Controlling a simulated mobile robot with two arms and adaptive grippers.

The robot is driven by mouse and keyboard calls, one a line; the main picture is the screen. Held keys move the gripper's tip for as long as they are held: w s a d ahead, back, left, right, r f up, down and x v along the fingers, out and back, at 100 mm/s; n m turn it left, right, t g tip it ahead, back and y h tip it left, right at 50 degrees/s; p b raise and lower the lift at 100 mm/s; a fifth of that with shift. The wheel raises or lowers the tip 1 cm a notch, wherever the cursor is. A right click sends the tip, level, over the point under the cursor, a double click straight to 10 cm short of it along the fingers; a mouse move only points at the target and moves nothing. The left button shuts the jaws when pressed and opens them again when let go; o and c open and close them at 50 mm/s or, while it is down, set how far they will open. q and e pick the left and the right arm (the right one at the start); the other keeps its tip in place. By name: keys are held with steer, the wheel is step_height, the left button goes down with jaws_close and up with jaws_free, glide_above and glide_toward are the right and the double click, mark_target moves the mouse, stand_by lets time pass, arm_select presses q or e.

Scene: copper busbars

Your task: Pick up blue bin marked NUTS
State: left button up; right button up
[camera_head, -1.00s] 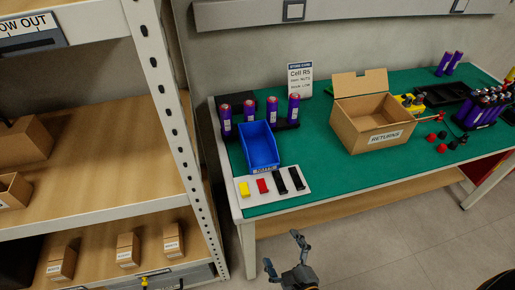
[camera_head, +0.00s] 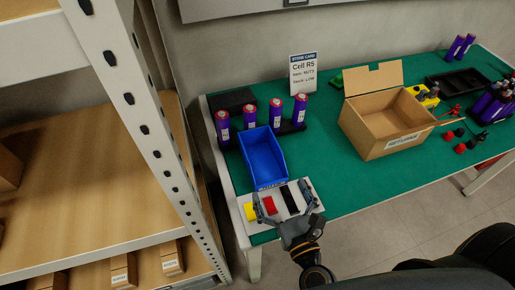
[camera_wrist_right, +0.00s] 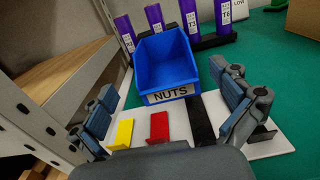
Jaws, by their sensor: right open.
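The blue bin (camera_head: 263,158) stands upright and empty on the green table, near its left end. Its label NUTS reads clearly in the right wrist view, where the bin (camera_wrist_right: 166,66) lies ahead, between and beyond the fingers. My right gripper (camera_head: 283,204) is open and empty. It is over the white board at the table's front edge, just in front of the bin and apart from it. Its two fingers also show spread at either side in the right wrist view (camera_wrist_right: 172,115). My left gripper is not in view.
Yellow, red and black pieces lie on the white board (camera_head: 312,191) under the gripper. Purple cylinders (camera_head: 249,113) stand in a black rack behind the bin. A RETURNS box (camera_head: 385,125) is to the right, with clear green tabletop between. A shelf post (camera_head: 150,130) rises at left.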

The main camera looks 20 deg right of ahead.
mark_target(262, 165)
steer(key=w+p, duration=0.1)
steer(key=w, duration=0.5)
steer(key=shift+w+a+r+p, duration=0.15)
steer(key=shift+w+p, duration=0.25)
steer(key=shift+w, duration=0.25)
steer(key=w+p, duration=0.1)
steer(key=w, duration=0.3)
steer(key=shift+w+r+p, duration=0.1)
steer(key=shift+w+p, duration=0.05)
steer(key=shift+p, duration=0.15)
steer(key=shift+w, duration=0.45)
steer(key=c, duration=0.3)
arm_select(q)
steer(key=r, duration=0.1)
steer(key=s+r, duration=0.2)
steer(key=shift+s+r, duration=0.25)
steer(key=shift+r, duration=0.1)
arm_select(e)
steer(key=c, duration=1)
steer(key=shift+c, duration=0.2)
